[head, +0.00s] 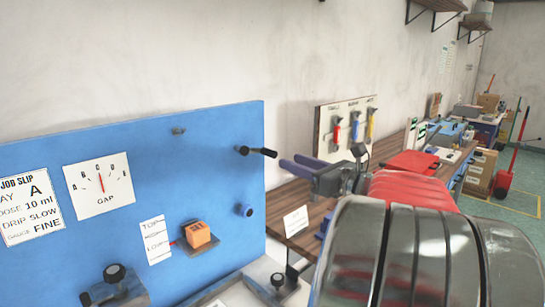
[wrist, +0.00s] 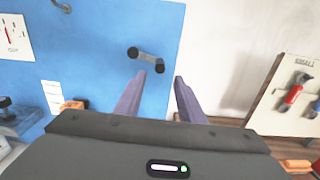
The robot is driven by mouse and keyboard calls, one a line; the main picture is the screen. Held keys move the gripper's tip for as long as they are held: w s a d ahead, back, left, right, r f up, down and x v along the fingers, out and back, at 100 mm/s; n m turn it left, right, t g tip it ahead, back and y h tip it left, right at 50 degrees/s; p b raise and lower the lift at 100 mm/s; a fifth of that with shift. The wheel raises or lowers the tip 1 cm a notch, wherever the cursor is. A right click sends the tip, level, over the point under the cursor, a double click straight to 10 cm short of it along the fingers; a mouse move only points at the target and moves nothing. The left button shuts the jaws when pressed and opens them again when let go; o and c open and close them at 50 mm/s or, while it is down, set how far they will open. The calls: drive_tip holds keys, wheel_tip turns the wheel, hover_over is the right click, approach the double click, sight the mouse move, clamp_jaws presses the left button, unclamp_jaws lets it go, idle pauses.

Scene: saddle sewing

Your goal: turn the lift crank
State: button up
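A small crank (head: 257,152) with a grey arm and dark ends is fixed high on the right side of the blue panel; I take it for the lift crank. It also shows in the wrist view (wrist: 147,57), just beyond the left fingertip. My gripper (head: 289,160) has two purple fingers, which also show in the wrist view (wrist: 162,76). They are spread, with nothing between them. The gripper is right of the crank in the head view and appears apart from it.
The blue panel (head: 130,140) carries a gap dial (head: 99,186), a job slip (head: 30,208) and a blue knob (head: 244,210). Black-knobbed fittings stand below. A tool board (head: 345,125) stands on the wooden bench to the right. Wall shows between panel and board.

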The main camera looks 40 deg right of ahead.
sight(275, 155)
drive_tip(key=w, duration=0.8)
drive_tip(key=shift+w+a, duration=0.1)
drive_tip(key=shift+c, duration=0.6)
clamp_jaws()
drive_tip(key=shift+a, duration=0.3)
drive_tip(key=shift+d+r, duration=0.1)
drive_tip(key=shift+d, duration=0.1)
